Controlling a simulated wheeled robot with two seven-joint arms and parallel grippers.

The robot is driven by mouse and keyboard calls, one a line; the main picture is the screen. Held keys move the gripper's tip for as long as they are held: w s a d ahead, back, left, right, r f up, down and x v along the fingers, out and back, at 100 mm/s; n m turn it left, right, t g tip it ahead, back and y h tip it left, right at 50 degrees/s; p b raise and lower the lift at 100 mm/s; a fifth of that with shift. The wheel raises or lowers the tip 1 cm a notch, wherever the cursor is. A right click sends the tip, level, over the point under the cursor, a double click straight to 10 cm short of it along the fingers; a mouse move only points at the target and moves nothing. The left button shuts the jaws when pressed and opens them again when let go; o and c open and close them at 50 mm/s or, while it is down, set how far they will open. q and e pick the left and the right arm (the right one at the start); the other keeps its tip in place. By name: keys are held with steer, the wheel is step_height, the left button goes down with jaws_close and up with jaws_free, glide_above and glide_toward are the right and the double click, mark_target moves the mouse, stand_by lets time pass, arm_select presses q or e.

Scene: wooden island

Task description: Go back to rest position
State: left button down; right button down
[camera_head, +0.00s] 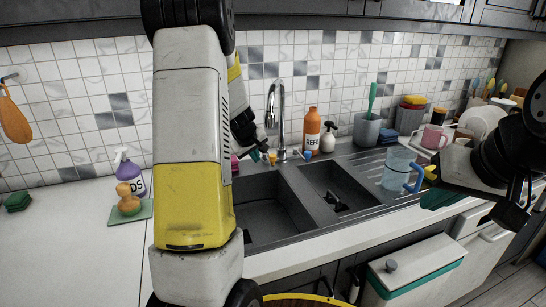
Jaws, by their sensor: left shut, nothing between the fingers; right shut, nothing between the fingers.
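My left arm comes in from the left and its large white and yellow link covers the left middle of the view. My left gripper (262,154) shows partly behind that link, over the back edge of the sink near the faucet (281,115). It is shut and looks empty. My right gripper (514,207) is at the right edge, dark and partly cut off, in front of the dish area and above the front of the counter. It is shut with nothing seen in it.
A double sink (268,218) is in the middle. A clear pitcher (396,165) with a blue handle stands right of it. A purple bottle (128,172) is at left. The left counter (65,250) is mostly clear.

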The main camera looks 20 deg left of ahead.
arm_select(q)
steer(key=v, duration=0.8)
steer(key=s+d+r+m+h, duration=0.2)
steer(key=s+d+r+m, duration=0.15)
steer(key=s+d, duration=0.3)
steer(key=s+d+r+m+h, duration=0.1)
steer(key=s+d+r+m, duration=0.1)
steer(key=s+d+r, duration=0.45)
steer(key=s+d+m, duration=0.1)
steer(key=s+m, duration=0.1)
steer(key=s, duration=0.5)
steer(key=s+d+m+g, duration=0.1)
steer(key=s+d+m, duration=0.1)
steer(key=s, duration=0.6)
steer(key=shift+m, duration=0.45)
steer(key=shift+s+f, duration=0.15)
